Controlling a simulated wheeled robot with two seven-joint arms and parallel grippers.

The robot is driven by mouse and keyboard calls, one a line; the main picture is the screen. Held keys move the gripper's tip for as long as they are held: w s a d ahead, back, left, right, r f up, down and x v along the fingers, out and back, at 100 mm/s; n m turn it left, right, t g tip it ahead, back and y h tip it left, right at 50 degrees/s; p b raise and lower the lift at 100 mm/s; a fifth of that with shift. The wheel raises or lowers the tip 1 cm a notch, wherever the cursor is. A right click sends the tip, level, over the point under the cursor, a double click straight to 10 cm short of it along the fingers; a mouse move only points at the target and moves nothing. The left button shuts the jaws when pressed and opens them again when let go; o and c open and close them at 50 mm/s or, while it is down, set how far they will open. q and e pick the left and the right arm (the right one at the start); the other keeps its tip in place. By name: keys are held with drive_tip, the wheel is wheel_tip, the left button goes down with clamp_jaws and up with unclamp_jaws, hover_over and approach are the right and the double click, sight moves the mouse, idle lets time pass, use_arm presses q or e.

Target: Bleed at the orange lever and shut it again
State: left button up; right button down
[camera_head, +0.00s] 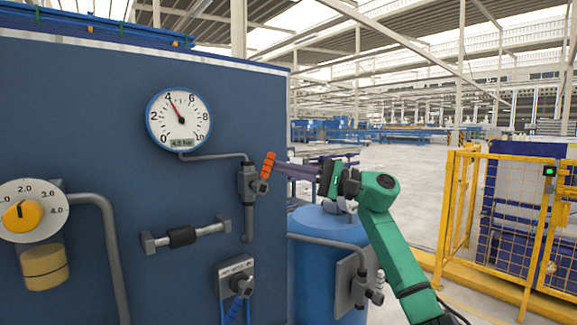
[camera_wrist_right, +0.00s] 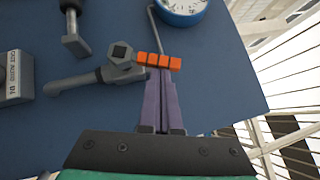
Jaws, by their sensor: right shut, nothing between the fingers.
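The orange lever (camera_head: 268,165) sits on a grey valve (camera_head: 247,183) on the blue panel, below the gauge. In the head view it points up, slightly tilted; in the wrist view the lever (camera_wrist_right: 158,61) reaches right from the valve body. My right gripper (camera_head: 279,168) is shut and empty, its purple fingers pointing at the lever from the right. In the wrist view the fingertips (camera_wrist_right: 158,74) end right at the lever's edge; I cannot tell whether they touch. The round gauge (camera_head: 179,119) shows its red needle near 4 and reads 4.0 bar. My left gripper is not in view.
A yellow regulator knob (camera_head: 21,214) and a grey fitting with a black middle (camera_head: 183,236) are on the panel. A blue tank (camera_head: 322,260) stands below my right arm. A yellow fence (camera_head: 500,220) stands at the right, with open floor before it.

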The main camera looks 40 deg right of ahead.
drive_tip(key=shift+a+r+n+g, duration=0.2)
drive_tip(key=shift+r+n+g, duration=0.25)
drive_tip(key=shift+n+g, duration=0.05)
drive_tip(key=shift+a+p, duration=0.2)
drive_tip(key=shift+p, duration=0.1)
drive_tip(key=shift+a+r, duration=0.25)
drive_tip(key=shift+a, duration=0.1)
drive_tip(key=shift+a+r, duration=0.1)
drive_tip(key=shift+a, duration=0.05)
idle(1.3)
